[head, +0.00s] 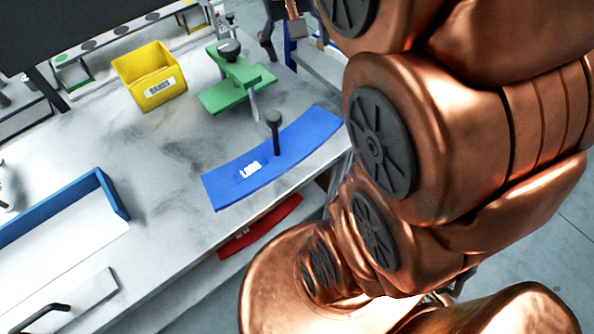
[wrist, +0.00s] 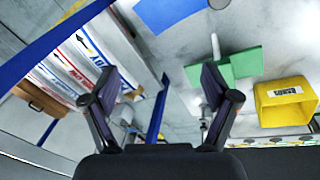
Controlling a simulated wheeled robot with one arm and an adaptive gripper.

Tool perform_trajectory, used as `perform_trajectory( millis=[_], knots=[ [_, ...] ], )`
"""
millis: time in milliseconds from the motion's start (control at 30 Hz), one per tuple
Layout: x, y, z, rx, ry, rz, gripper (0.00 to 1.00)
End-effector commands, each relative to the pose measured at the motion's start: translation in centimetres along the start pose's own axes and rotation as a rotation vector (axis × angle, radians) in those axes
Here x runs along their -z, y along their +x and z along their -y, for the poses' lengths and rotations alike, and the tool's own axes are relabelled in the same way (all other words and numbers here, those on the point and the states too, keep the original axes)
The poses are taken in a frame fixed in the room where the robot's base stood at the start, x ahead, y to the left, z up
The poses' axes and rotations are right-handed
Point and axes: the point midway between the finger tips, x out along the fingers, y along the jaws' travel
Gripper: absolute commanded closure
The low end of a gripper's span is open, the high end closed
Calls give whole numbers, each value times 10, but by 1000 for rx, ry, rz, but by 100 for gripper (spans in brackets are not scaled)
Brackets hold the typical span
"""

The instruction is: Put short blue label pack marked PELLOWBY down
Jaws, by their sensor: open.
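White label packs with blue and red printing (wrist: 78,68) lie side by side within blue edging at the left of the wrist view. One bears blue lettering that seems to end in BY, but I cannot read a full name or tell which is the short PELLOWBY pack. My gripper (wrist: 160,88) is open, with nothing between its fingers. Its left finger overlaps the packs' edge in the picture; I cannot tell whether it touches them. In the head view my copper arm fills the right side, and the gripper and packs cannot be made out.
A grey bench (head: 150,185) holds a curved blue plate (head: 225,185) with a black knob, a green fixture (head: 222,97), a yellow BANDS bin (head: 150,75) and a blue-edged tray (head: 115,198). A red piece (head: 262,228) shows below the front edge. The bench middle is clear.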

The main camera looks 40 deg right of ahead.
Motion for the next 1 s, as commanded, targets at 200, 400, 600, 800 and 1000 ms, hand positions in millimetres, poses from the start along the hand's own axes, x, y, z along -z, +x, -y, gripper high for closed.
perform_trajectory(
  millis=[200, 400, 600, 800, 1000],
  knots=[
    [-86, 37, 40, 84, -179, 92, 14],
    [-164, 68, 63, 150, -328, 172, 14],
    [-210, 88, 71, 185, -414, 218, 14],
    [-220, 91, 73, 193, -433, 226, 14],
    [-219, 91, 72, 192, -431, 226, 14]
  ],
)
